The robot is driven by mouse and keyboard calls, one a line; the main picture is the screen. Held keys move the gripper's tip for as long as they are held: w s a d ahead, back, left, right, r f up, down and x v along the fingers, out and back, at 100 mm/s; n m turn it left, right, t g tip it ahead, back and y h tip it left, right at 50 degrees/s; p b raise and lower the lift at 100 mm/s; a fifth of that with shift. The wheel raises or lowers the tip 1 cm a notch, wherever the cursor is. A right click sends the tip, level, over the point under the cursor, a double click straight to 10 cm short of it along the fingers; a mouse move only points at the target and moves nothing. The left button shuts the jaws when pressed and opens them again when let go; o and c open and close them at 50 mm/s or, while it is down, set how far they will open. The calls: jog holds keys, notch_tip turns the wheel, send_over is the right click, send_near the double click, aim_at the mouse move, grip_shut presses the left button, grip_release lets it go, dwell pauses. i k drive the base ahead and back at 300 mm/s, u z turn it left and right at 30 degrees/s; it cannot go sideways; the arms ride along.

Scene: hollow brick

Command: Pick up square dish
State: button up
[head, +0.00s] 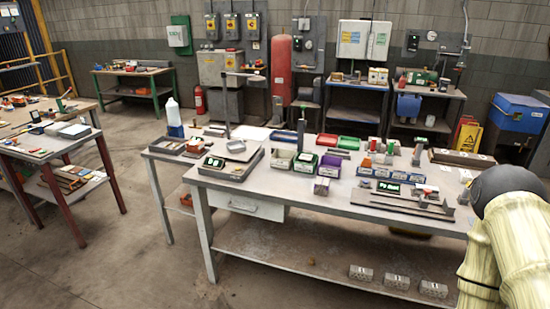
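A small grey, shallow square piece (236,147) lies towards the left end of the middle workbench (330,195), by a larger dark-rimmed tray (228,171). It looks like the square dish, but it is too small to be sure. Another light grey flat square piece (75,131) lies on the left table. Part of my arm shows at the right edge, over the workbench's right end. My gripper is not visible, so its opening and any contact cannot be seen.
Several coloured bins (305,162) and small parts crowd the workbench. Several hollow bricks (361,273) sit on the lower shelf. Open floor (110,235) lies between this bench and the left table (85,150).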

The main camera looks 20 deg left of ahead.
aim_at(235, 147)
jog(key=u, duration=1.1)
jog(key=i, duration=0.9)
jog(key=u, duration=0.45)
